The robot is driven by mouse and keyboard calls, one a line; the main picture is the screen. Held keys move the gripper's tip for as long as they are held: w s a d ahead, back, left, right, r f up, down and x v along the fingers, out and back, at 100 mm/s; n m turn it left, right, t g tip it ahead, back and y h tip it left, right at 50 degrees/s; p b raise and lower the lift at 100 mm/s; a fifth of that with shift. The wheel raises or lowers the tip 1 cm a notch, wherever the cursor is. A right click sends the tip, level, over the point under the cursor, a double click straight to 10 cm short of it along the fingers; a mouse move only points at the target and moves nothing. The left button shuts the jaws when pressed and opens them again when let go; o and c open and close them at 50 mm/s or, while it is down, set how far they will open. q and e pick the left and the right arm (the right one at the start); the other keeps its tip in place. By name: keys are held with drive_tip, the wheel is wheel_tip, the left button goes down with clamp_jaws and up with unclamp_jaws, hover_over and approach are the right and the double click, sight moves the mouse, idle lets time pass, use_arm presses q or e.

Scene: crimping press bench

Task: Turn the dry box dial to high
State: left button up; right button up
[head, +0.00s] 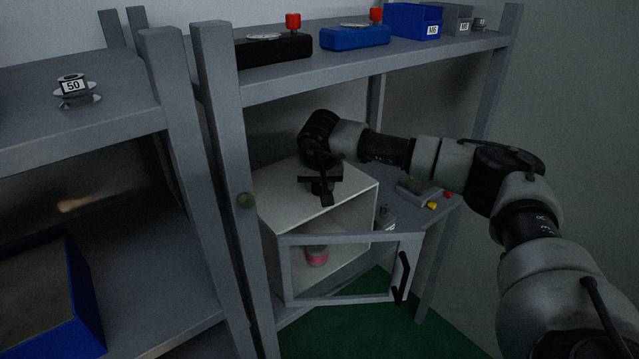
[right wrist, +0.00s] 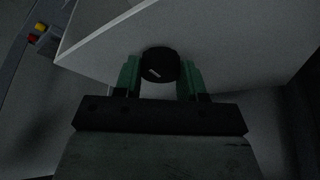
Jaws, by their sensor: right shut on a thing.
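The dry box (head: 282,208) is a white cabinet on the lower shelf, with its framed clear door (head: 345,298) swung open. A pink and grey item (head: 317,256) stands inside. My right gripper (head: 322,188) reaches down to the box's top and hides the dial in the head view. In the right wrist view, the black round dial (right wrist: 160,64) with a short white mark sits between the green fingers of my right gripper (right wrist: 161,78), which is shut on it. The mark lies toward the lower left of the dial there. Level labels are not visible. My left gripper is not in view.
A grey device with red and yellow buttons (head: 417,190) lies right of the box. The upper shelf (head: 300,84) holds black and blue cases and blue and grey bins. A spool marked 50 (head: 73,87) and a blue-walled tray (head: 85,290) are at left.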

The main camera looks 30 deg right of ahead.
idle(0.5)
drive_tip(key=o, duration=0.9)
drive_tip(key=b+v, duration=0.2)
drive_tip(key=v, duration=0.3)
drive_tip(key=s+a+b, duration=0.1)
drive_tip(key=s+a, duration=0.1)
drive_tip(key=s, duration=0.1)
drive_tip(key=s+a+b, duration=0.1)
drive_tip(key=s+a, duration=0.1)
drive_tip(key=s, duration=0.2)
drive_tip(key=s+a+b, duration=0.1)
drive_tip(key=s+a, duration=0.1)
drive_tip(key=s, duration=0.1)
drive_tip(key=shift+s+b, duration=0.2)
drive_tip(key=shift+b, duration=0.1)
